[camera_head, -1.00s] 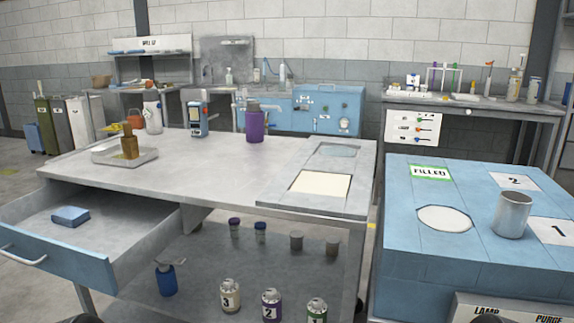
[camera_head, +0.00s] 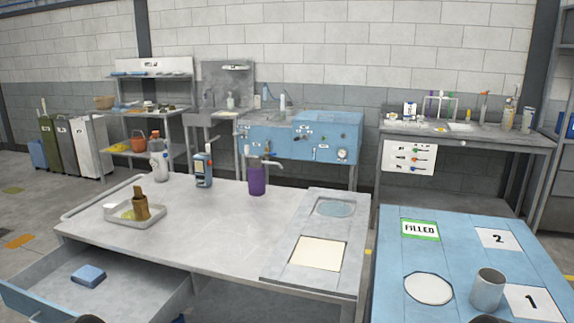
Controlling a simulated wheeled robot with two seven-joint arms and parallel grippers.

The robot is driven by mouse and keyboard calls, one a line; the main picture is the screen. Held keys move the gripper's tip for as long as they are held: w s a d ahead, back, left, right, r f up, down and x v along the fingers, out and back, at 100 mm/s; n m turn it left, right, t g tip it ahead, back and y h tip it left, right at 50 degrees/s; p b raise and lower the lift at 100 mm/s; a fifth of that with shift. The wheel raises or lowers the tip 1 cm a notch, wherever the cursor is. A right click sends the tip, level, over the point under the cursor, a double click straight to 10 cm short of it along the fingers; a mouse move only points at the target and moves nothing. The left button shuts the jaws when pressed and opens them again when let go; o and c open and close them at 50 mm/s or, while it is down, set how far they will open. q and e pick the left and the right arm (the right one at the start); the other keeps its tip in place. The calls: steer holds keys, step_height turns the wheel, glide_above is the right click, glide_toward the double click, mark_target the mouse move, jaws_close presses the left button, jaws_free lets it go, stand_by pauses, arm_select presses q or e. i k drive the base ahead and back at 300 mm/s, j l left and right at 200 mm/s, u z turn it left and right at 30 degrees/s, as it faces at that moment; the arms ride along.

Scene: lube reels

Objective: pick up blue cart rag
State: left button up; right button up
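A folded blue rag (camera_head: 88,275) lies in the open drawer (camera_head: 130,290) of the grey cart, at the lower left of the head view. It lies flat on the drawer floor and nothing covers it. Neither gripper can be made out. Small dark shapes at the bottom edge may be parts of my arms, too little to tell.
The cart top (camera_head: 215,225) holds a tray (camera_head: 122,213) with a brown container, a white bottle (camera_head: 158,160), a blue-grey device (camera_head: 203,170) and a purple bottle (camera_head: 257,180). A blue bench (camera_head: 455,262) with a metal cup (camera_head: 487,289) stands at the right.

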mark_target(90, 276)
steer(key=u, duration=1.5)
steer(key=j+z, duration=0.1)
steer(key=z, duration=0.75)
steer(key=i+j+z, duration=0.1)
steer(key=j+z, duration=0.65)
steer(key=j, duration=0.15)
steer(key=j+z, duration=0.35)
steer(key=k+j, duration=0.1)
steer(key=j, duration=0.4)
steer(key=j+z, duration=0.1)
steer(key=j, duration=0.35)
steer(key=k+j, duration=0.15)
steer(key=j, duration=0.3)
steer(key=z, duration=0.05)
